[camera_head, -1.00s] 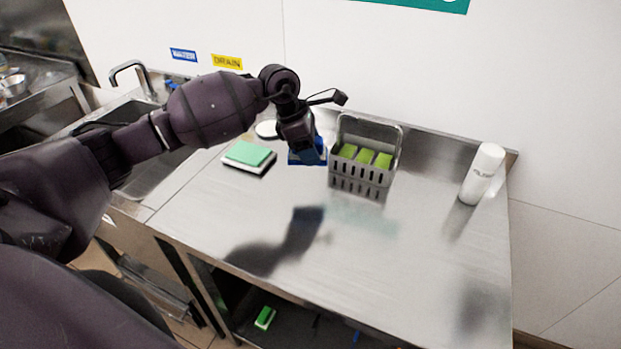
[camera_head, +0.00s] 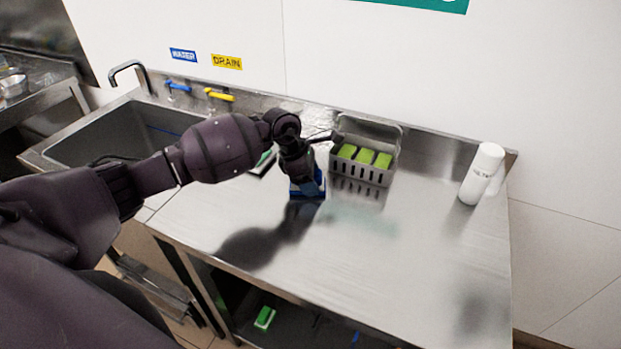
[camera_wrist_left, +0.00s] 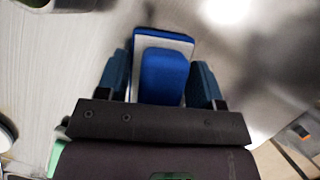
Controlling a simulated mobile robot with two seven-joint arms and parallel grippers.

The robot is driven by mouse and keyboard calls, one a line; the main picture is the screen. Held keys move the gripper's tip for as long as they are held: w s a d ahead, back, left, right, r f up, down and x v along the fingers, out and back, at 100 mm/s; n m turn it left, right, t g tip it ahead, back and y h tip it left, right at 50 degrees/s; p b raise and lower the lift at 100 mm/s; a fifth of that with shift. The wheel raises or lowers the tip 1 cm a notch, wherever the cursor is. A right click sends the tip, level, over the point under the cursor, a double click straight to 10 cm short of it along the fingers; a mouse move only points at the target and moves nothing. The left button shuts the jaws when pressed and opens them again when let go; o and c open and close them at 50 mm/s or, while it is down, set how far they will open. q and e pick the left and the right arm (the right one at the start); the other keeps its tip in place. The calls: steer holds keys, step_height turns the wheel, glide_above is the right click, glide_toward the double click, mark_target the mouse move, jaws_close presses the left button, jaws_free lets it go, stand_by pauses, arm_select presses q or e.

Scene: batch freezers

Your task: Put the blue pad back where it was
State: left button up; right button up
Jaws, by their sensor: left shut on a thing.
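The blue pad (camera_head: 307,194) is in my left gripper (camera_head: 308,186), low over the middle-left of the steel table; I cannot tell if it touches the top. In the left wrist view the blue pad (camera_wrist_left: 163,76) has a blue block on a pale layer with a blue base. The two fingers of my left gripper (camera_wrist_left: 162,84) stand on either side of it, shut on it. A green pad (camera_head: 264,160) lies on the table, mostly hidden behind my left arm. My right gripper is not in view.
A grey basket (camera_head: 362,172) with several green sponges stands close behind and right of the blue pad. A white bottle (camera_head: 482,174) stands at the right end. A sink (camera_head: 115,133) is at the left. The table's front middle is clear.

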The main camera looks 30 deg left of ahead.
arm_select(q)
steer(key=shift+f, duration=0.15)
steer(key=o, duration=0.9)
steer(key=shift+r, duration=0.25)
steer(key=v, duration=1)
steer(key=shift+a+r, duration=0.1)
steer(key=shift+r, duration=0.15)
steer(key=shift+s+a+r, duration=0.15)
steer(key=shift+a+r, duration=0.05)
steer(key=shift+r, duration=0.45)
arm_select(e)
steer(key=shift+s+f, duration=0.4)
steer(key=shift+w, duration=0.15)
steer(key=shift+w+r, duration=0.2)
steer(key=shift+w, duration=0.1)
arm_select(q)
steer(key=shift+f, duration=0.1)
